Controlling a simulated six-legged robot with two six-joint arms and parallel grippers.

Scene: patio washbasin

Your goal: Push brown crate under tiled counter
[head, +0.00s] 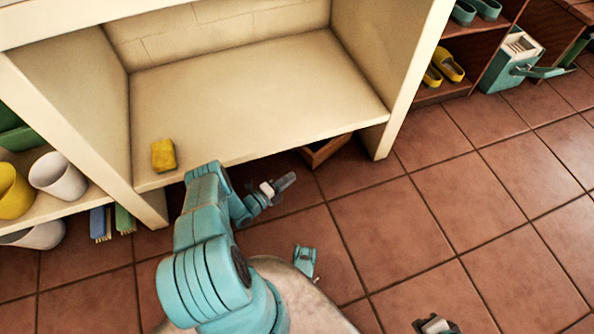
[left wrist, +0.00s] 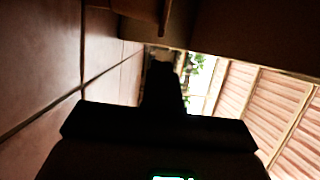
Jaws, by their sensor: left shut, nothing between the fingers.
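The brown crate (head: 325,149) shows only as a wooden corner on the floor below the front edge of the cream counter's low board (head: 265,95). The rest of it is hidden under that board. My left gripper (head: 285,182) is shut and empty, low over the floor tiles, just in front of the board and left of the visible crate corner, apart from it in the picture. In the left wrist view the gripper (left wrist: 163,85) is a dark shape. A brown wooden edge at the top there may be the crate, but I cannot tell.
A yellow sponge (head: 163,155) lies on the low board. White and yellow pots (head: 58,176) stand on a shelf at left, with brushes (head: 112,222) below. Yellow clogs (head: 447,64) and a teal box (head: 510,62) are at right.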

